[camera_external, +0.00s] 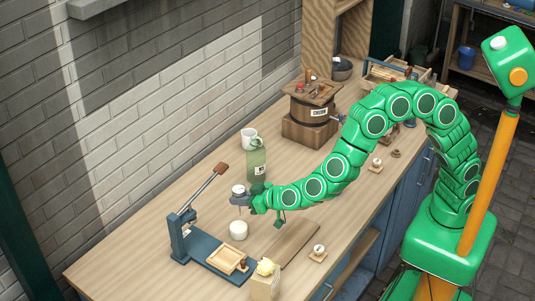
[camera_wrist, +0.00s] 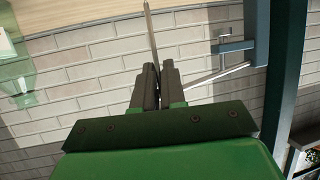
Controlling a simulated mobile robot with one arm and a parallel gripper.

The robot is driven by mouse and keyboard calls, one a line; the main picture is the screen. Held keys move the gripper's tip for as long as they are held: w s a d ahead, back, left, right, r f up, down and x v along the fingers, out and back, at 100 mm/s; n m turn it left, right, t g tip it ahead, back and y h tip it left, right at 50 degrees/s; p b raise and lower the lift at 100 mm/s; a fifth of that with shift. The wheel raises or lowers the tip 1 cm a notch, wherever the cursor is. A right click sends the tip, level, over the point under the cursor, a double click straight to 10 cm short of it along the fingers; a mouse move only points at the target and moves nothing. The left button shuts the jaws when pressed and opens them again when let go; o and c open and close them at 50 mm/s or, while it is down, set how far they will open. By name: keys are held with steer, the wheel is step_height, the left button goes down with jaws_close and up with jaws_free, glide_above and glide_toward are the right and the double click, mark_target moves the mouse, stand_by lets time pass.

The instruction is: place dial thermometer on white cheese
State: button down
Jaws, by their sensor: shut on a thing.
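My gripper (camera_external: 242,199) is above the near part of the bench. Its two dark fingers (camera_wrist: 158,75) show in the wrist view, shut on a thin grey rod (camera_wrist: 152,35), which looks like the stem of the dial thermometer. In the external view a small round white-faced piece (camera_external: 238,188), probably its dial, shows at the gripper. The white cheese (camera_external: 238,230), a short white cylinder, stands on the bench just below the gripper. A visible gap separates gripper and cheese. The stem's lower end cannot be made out in the external view.
A blue lever press (camera_external: 181,238) stands left of the cheese, with a wooden tray (camera_external: 228,260) on its base. A green bottle (camera_external: 256,163) and white mug (camera_external: 249,139) stand behind. A yellow-topped block (camera_external: 265,284) is at the front. A wooden churn (camera_external: 312,113) stands farther back.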

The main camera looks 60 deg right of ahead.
steer(key=shift+w+a+f, duration=0.15)
steer(key=shift+w+f, duration=0.05)
steer(key=shift+f, duration=0.85)
steer(key=shift+w+a+f, duration=0.1)
steer(key=shift+w+f, duration=0.05)
steer(key=shift+f, duration=0.85)
steer(key=shift+f, duration=0.1)
steer(key=c, duration=1.2)
jaws_free()
steer(key=shift+f, duration=0.1)
steer(key=shift+s+r, duration=0.15)
steer(key=shift+r, duration=0.05)
steer(key=v, duration=1.1)
steer(key=shift+s+r, duration=0.2)
steer(key=shift+s, duration=0.15)
